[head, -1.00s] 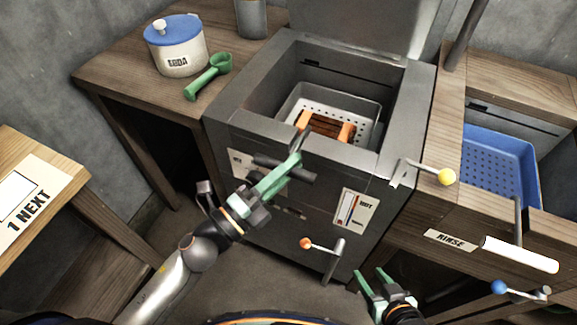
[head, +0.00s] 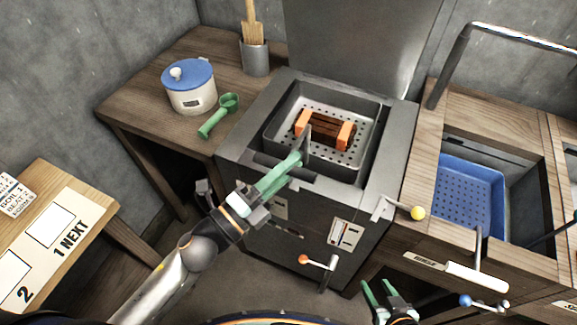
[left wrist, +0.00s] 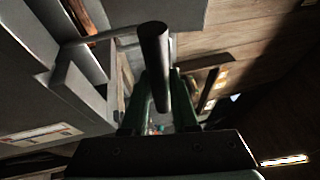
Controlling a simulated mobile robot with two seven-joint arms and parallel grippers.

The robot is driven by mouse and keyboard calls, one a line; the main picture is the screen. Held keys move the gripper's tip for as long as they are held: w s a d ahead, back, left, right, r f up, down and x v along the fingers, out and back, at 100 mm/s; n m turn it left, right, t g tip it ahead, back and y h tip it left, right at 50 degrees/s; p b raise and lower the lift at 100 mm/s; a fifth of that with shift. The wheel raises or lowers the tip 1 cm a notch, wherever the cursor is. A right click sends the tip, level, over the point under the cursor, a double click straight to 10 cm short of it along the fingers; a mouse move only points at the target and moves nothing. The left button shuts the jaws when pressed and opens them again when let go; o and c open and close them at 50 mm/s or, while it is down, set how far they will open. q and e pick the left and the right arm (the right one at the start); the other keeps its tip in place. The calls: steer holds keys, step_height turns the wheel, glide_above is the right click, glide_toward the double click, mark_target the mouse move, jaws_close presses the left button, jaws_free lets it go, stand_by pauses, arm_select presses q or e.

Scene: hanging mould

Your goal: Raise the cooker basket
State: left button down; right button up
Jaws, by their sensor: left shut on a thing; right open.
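The cooker (head: 365,215) is a grey box with its lid standing open at the back. The perforated metal cooker basket (head: 372,112) sits high in its opening, near the level of the cooker's top. A dark brown block with orange ends (head: 328,131) lies in the basket. My left gripper (head: 300,160) is shut on the basket's handle at the cooker's front. The dark handle bar (left wrist: 156,65) shows between its fingers in the left wrist view. My right gripper (head: 388,295) is open and empty, low in front of the rinse counter.
A blue perforated basket (head: 470,190) sits in the rinse sink at the right. A yellow-knobbed lever (head: 418,213) and an orange-knobbed crank (head: 303,259) stick out nearby.

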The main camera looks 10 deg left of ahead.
arm_select(q)
step_height(320, 180, up, 4)
steer(key=shift+f+p, duration=0.1)
steer(key=shift+p, duration=1.1)
arm_select(e)
step_height(320, 180, up, 4)
steer(key=shift+f, duration=0.15)
arm_select(q)
steer(key=shift+r, duration=0.25)
steer(key=c, duration=0.7)
jaws_free()
steer(key=shift+f, duration=0.1)
steer(key=shift+f, duration=0.15)
steer(key=shift+s+a+f, duration=0.1)
steer(key=shift+s+a, duration=0.05)
steer(key=shift+s, duration=0.1)
steer(key=shift+b+v, duration=1.85)
steer(key=shift+v, duration=4.1)
arm_select(e)
steer(key=shift+f, duration=1.85)
